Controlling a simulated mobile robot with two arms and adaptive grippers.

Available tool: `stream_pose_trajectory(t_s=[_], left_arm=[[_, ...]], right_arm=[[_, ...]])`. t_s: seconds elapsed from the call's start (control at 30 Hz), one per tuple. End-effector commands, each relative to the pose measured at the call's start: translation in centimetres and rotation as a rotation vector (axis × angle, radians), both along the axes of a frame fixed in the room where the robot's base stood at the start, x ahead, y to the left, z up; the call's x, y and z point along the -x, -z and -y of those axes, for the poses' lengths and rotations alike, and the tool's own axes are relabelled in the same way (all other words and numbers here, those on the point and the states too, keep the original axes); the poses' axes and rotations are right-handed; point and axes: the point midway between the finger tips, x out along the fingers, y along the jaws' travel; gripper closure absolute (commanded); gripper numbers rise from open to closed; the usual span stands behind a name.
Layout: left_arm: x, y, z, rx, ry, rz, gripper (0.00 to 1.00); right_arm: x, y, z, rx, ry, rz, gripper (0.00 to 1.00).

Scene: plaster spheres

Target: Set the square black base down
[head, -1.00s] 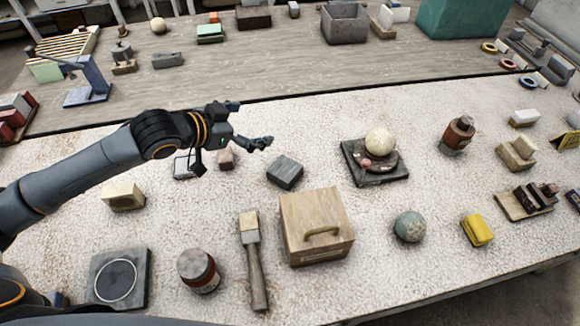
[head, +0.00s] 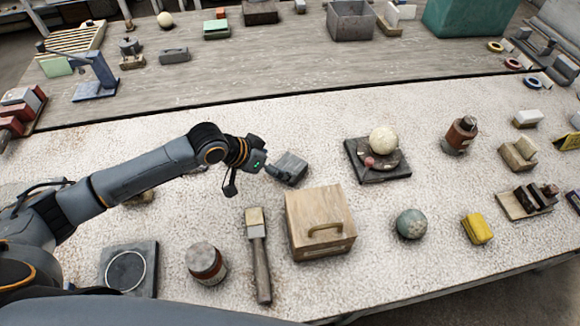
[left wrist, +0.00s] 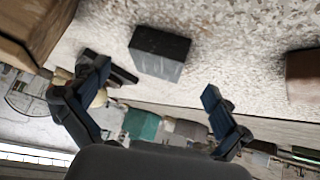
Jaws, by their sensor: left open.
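A small dark grey-black square block (head: 292,166) lies on the speckled table behind the wooden box; it may be the square black base. In the left wrist view the same block (left wrist: 160,52) lies beyond the open, empty fingers (left wrist: 158,88), with a visible gap to each finger. Another square black base (head: 378,172) stands farther right and carries a pale sphere (head: 383,139) and a small pink ball. My right gripper is not in view.
The wooden box (head: 319,222) with a handle stands just in front of the block. A brush (head: 259,255), a brown jar (head: 206,263) and a flat dark plate with a ring (head: 128,270) lie nearer. A greenish sphere (head: 410,223) is at right.

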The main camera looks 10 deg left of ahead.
Motion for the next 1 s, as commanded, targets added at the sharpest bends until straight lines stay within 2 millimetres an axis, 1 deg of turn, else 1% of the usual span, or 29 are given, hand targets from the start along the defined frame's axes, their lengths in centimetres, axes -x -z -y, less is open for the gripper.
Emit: stream_pose_trajectory(t_s=[0.03, 0.13, 0.2, 0.3, 0.57, 0.67, 0.7, 0.87, 0.9, 0.97, 1.0], left_arm=[[-0.3, 0.3, 0.5, 0.001, 0.001, -0.002, 0.0], [-1.0, 1.5, 1.3, 0.002, 0.0, -0.003, 0.0], [-1.4, 2.3, 1.7, 0.002, 0.0, -0.002, 0.0], [-1.8, 3.1, 2.1, 0.001, 0.001, 0.0, 0.0], [-2.0, 3.3, 2.2, 0.0, 0.001, 0.001, 0.0], [-1.9, 3.3, 2.2, 0.0, 0.001, 0.001, 0.18], [-1.9, 3.3, 2.2, 0.0, 0.001, 0.001, 0.27], [-1.9, 3.4, 2.2, 0.0, 0.001, 0.0, 0.59], [-1.9, 3.4, 2.2, -0.001, 0.001, 0.0, 0.67], [-1.9, 3.4, 2.2, -0.001, 0.001, 0.0, 0.8], [-1.9, 3.4, 2.2, -0.001, 0.0, -0.002, 0.84]], right_arm=[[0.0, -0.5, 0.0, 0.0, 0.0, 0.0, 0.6], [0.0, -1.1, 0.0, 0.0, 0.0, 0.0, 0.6], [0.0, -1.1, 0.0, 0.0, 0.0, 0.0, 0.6], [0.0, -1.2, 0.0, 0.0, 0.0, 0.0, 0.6], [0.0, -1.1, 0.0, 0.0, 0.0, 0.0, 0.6], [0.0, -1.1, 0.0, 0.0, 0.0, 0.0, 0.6], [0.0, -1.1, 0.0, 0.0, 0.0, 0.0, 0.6], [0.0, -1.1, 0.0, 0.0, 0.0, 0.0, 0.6], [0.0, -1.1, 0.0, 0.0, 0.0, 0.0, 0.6], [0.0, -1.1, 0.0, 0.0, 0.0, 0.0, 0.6], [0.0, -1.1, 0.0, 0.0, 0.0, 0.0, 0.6]])
